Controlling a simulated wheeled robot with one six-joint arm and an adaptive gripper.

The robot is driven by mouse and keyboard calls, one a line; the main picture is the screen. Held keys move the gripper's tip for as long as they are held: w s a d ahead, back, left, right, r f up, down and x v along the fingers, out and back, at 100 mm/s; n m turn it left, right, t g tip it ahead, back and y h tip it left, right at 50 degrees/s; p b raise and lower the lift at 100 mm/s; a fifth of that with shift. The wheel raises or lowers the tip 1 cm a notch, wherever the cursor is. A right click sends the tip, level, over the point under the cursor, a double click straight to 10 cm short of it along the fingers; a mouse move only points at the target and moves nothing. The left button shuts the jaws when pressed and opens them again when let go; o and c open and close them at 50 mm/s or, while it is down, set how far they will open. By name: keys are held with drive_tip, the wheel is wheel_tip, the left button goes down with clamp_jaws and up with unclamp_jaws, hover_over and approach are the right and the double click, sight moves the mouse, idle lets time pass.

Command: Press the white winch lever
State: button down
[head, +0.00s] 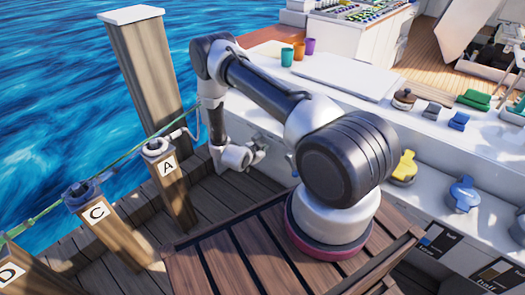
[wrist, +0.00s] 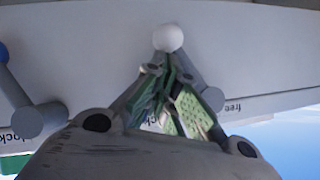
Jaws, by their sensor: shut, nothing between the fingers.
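The white winch lever shows in the wrist view as a round white knob (wrist: 168,38) at top centre. Its grey arm seems to slant down right to a grey pivot (wrist: 212,98), partly hidden behind my gripper. My gripper (wrist: 170,76) is shut and empty, with its green-padded fingers pointing up at the knob. The fingertips lie just below the knob in the picture; I cannot tell whether they touch. In the head view, my gripper (head: 258,152) is low beside the white hull, and the white lever cannot be made out there.
A blue-knobbed lever (wrist: 22,95) stands left in the wrist view, with "lock" and "free" lettering nearby. In the head view, a yellow fitting (head: 404,168) and a blue fitting (head: 464,194) sit along the hull. Post A (head: 170,185) stands left of my arm.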

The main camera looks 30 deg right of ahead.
drive_tip(key=shift+w+a+f+m+t, duration=0.1)
drive_tip(key=shift+w+f+m+t, duration=0.05)
drive_tip(key=shift+f+m+t, duration=0.2)
drive_tip(key=w+f+m+t, duration=0.1)
drive_tip(key=t, duration=0.1)
drive_tip(key=w+f+m+t, duration=0.1)
drive_tip(key=m, duration=0.1)
drive_tip(key=w+a+f+m+t, duration=0.1)
drive_tip(key=m+t, duration=0.1)
drive_tip(key=shift+w+a+m+t, duration=0.1)
drive_tip(key=shift+w+m+t, duration=0.15)
drive_tip(key=shift+w+t, duration=0.1)
idle(0.4)
drive_tip(key=shift+s, duration=0.1)
